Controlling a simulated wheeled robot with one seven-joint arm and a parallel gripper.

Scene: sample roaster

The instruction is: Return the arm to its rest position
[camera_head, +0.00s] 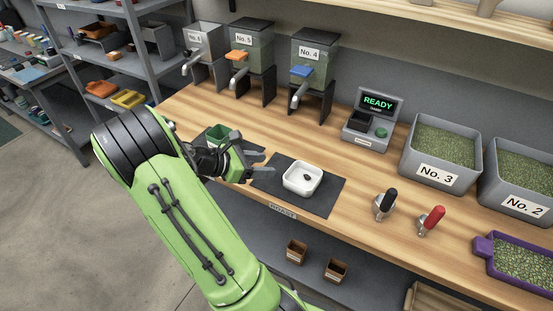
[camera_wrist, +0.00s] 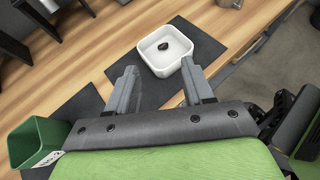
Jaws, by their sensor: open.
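My gripper (camera_head: 256,163) is on my green arm, over the wooden counter just left of a white square dish. In the wrist view the two grey fingers of my gripper (camera_wrist: 163,88) are spread apart with nothing between them. The white dish (camera_head: 316,189) sits on a dark mat (camera_head: 327,207) and holds one small dark object (camera_head: 306,178). In the wrist view the dish (camera_wrist: 157,70) lies just beyond the fingertips. My arm reaches in from the lower left and hides part of the counter.
A green container (camera_head: 216,133) stands behind my gripper, close by; the wrist view shows it at lower left (camera_wrist: 36,142). Several dispensers line the back. A READY machine (camera_head: 371,121), grey bins (camera_head: 440,150), two handled tools and a purple tray (camera_head: 483,246) stand right. Floor at left is clear.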

